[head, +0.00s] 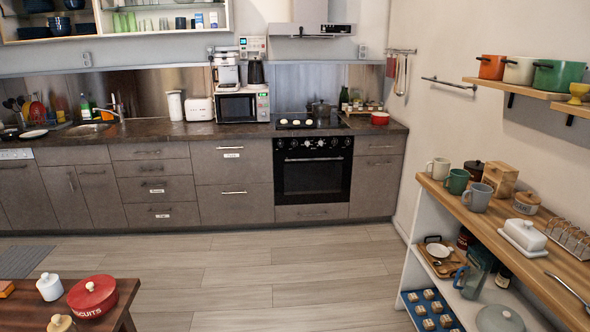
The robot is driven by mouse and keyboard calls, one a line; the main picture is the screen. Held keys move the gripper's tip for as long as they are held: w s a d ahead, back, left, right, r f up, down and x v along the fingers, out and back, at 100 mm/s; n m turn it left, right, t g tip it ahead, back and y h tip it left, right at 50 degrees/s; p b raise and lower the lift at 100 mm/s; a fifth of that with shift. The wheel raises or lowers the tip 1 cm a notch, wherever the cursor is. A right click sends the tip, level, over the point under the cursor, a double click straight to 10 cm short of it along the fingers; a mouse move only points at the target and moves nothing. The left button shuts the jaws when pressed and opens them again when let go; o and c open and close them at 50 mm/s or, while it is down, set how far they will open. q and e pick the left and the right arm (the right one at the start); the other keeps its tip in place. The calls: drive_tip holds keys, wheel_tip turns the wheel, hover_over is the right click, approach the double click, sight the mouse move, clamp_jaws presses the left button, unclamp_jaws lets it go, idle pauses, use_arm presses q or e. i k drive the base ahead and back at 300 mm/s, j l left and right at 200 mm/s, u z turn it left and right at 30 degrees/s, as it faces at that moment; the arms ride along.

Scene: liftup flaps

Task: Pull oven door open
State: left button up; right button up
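The black built-in oven (312,170) sits in the grey-brown lower cabinets along the back wall, right of centre in the head view. Its door (312,182) is shut, with a dark glass window. A horizontal handle (313,159) runs across the top of the door, below a row of knobs (312,143). The oven stands well away from me across the floor. Neither of my grippers shows in the head view.
Open wooden floor (240,270) lies before the oven. A table (125,300) with a red biscuit tin (92,297) stands at the front left. A shelf unit (430,192) with mugs and dishes runs along the right. The counter (150,131) holds a microwave (236,107).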

sight(312, 176)
drive_tip(key=i+u, duration=0.25)
drive_tip(key=i, duration=2.1)
